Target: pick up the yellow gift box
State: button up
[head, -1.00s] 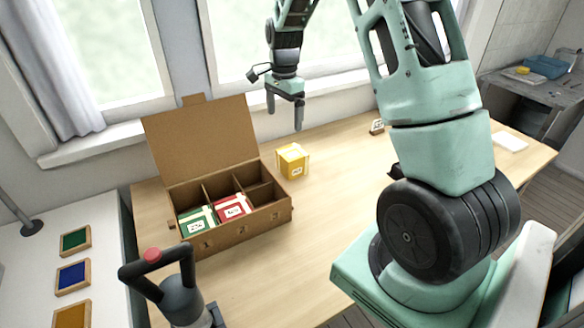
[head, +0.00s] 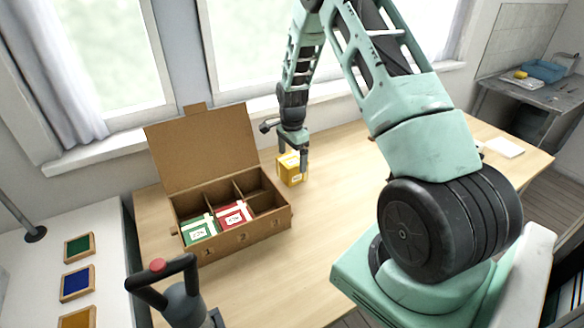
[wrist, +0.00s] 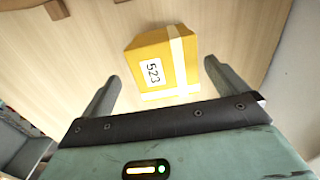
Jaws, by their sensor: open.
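The yellow gift box (head: 289,172) stands on the wooden table just right of the open cardboard box. It has a pale ribbon. In the wrist view the yellow gift box (wrist: 162,62) shows a white label reading 523. My gripper (head: 293,162) is directly above and around the top of the gift box in the head view, pointing down. In the wrist view my gripper (wrist: 160,80) is open, with one finger on each side of the gift box and visible gaps between. The fingers hide part of the gift box in the head view.
The divided cardboard box (head: 232,238) has its lid raised and holds a green gift box (head: 199,231) and a red gift box (head: 233,214); other compartments are empty. A dark handled device (head: 181,300) stands in front. The table (head: 325,215) is clear to the right.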

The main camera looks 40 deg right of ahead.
aim_at(292, 159)
jog(key=shift+w+d+f+p, duration=0.15)
jog(key=shift+f+p, duration=0.3)
jog(key=shift+f, duration=0.8)
jog(key=shift+w+d+f+p, duration=0.15)
jog(key=shift+f+p, duration=0.25)
jog(key=shift+f, duration=0.8)
jog(key=shift+a, duration=0.1)
jog(key=c, duration=1.2)
